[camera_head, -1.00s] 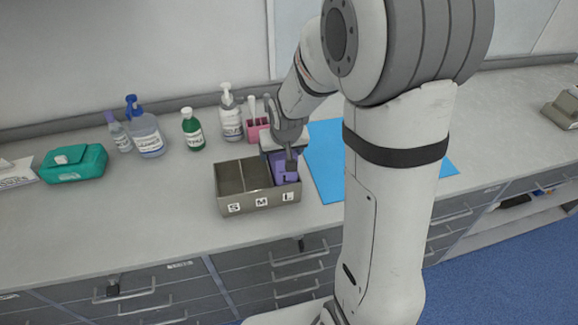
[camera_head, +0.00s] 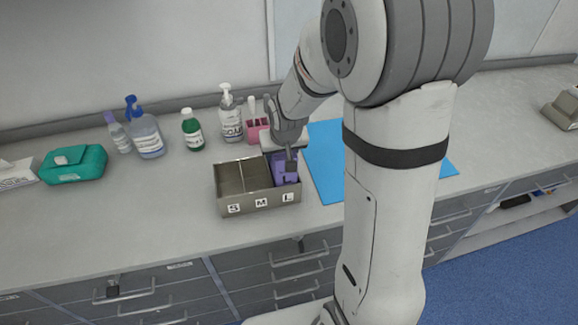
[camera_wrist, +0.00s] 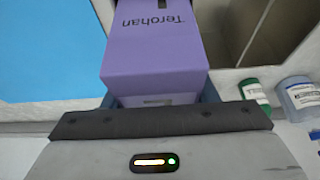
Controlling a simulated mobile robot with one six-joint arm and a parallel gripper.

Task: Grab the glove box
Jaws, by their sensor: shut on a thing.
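The glove box is a purple carton (camera_head: 285,170) in the L compartment at the right end of a grey metal holder (camera_head: 236,184). In the wrist view the purple box (camera_wrist: 153,48) shows the word "Terohan" and a dark slot. My gripper (camera_head: 286,154) is over the box from above and behind, shut on it. In the wrist view my gripper (camera_wrist: 158,100) has a finger on either side of the box's near end. The fingertips are mostly hidden by the box. The box's lower part is hidden by the holder's front wall.
The S and M compartments look empty. A blue mat (camera_head: 325,165) lies right of the holder. Behind stand a white pump bottle (camera_head: 231,120), a pink container (camera_head: 257,131) and a green bottle (camera_head: 192,131). A teal wipes pack (camera_head: 74,163) lies left. Counter front-left is clear.

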